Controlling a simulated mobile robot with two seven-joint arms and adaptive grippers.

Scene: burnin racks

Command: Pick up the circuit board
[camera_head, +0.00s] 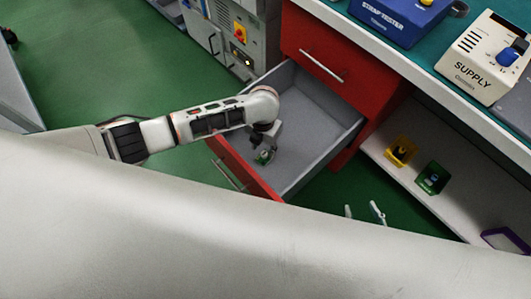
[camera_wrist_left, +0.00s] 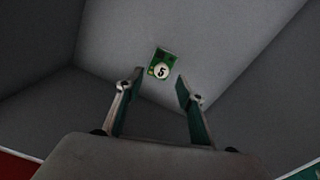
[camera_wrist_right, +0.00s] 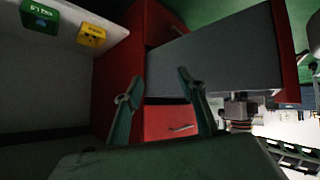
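A small green circuit board marked 5 (camera_wrist_left: 162,64) lies on the grey floor of the open drawer (camera_head: 318,110). In the head view the board (camera_head: 264,157) shows just below my left gripper (camera_head: 266,147), which is inside the drawer. In the left wrist view my left gripper (camera_wrist_left: 161,76) is open and empty, and the board shows beyond and between its fingertips. My right gripper (camera_wrist_right: 161,78) is open and empty, outside the drawer. In the head view the right gripper's fingertips (camera_head: 362,211) show above my large pale body part, which hides the rest.
The drawer's red front (camera_head: 240,170) and grey walls surround my left gripper. A shelf (camera_head: 400,185) at the right holds a yellow block (camera_head: 400,150) and a green block (camera_head: 433,178). The worktop above carries a blue tester (camera_head: 398,18) and a cream supply (camera_head: 482,58).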

